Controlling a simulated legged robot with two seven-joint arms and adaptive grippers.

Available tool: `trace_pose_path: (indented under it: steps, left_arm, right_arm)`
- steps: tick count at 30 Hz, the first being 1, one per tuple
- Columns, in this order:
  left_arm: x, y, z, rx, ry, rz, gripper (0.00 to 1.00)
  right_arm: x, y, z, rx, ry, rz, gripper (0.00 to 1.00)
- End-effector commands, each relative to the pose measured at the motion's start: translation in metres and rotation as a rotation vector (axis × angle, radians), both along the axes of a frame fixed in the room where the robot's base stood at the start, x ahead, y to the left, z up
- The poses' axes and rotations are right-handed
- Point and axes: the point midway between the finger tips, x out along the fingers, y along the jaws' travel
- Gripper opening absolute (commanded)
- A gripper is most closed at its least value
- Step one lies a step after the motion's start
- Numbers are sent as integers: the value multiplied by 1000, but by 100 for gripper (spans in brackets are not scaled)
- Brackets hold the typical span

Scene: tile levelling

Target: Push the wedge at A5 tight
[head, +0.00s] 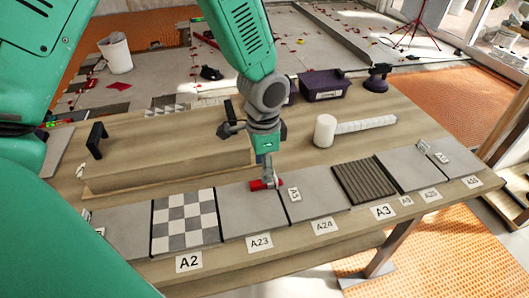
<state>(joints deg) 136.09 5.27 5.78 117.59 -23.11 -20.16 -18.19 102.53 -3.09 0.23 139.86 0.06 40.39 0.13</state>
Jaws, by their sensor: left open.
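A row of tiles lies along the front of the wooden table (330,238). A red wedge (257,186) sits near the joint between two plain grey tiles, the left one (248,212) above label A23 and the right one (318,203) above A24. A small tag A5 (295,194) stands just right of the wedge. My left gripper (269,180) points down from above, open, with its fingertips at the wedge and hiding part of it. I cannot tell whether they touch. My right gripper is not in view.
A long wooden board (165,165) with a black handle (96,138) lies behind the tiles at left. A white-headed mallet (325,130), a purple box (322,86) and a purple suction cup (376,78) are farther back. A ribbed dark tile (365,181) lies to the right.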

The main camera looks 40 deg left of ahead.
Motion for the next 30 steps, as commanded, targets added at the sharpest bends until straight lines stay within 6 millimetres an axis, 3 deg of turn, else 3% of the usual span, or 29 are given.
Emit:
trace_pose_path:
  steps: [3, 9, 22, 23, 26, 27, 30]
  left_arm:
    - [-1, 3, -26, -2, 3, 1, 43]
    - [-1, 1, -50, 0, 1, 2, 43]
    - [-1, 0, -59, 0, 0, 1, 43]
    - [-1, 0, -59, 0, 0, 1, 40]
    - [-1, 1, -59, -1, 0, 2, 4]
    - [-1, 1, -60, -1, 0, 2, 0]
    - [-1, 2, -60, -2, 1, 2, 0]
  right_arm:
    - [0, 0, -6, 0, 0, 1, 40]
    - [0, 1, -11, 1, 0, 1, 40]
    - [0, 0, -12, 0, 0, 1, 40]
    - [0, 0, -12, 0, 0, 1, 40]
    - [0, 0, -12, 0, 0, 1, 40]
    - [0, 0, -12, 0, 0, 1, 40]
    - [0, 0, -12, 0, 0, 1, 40]
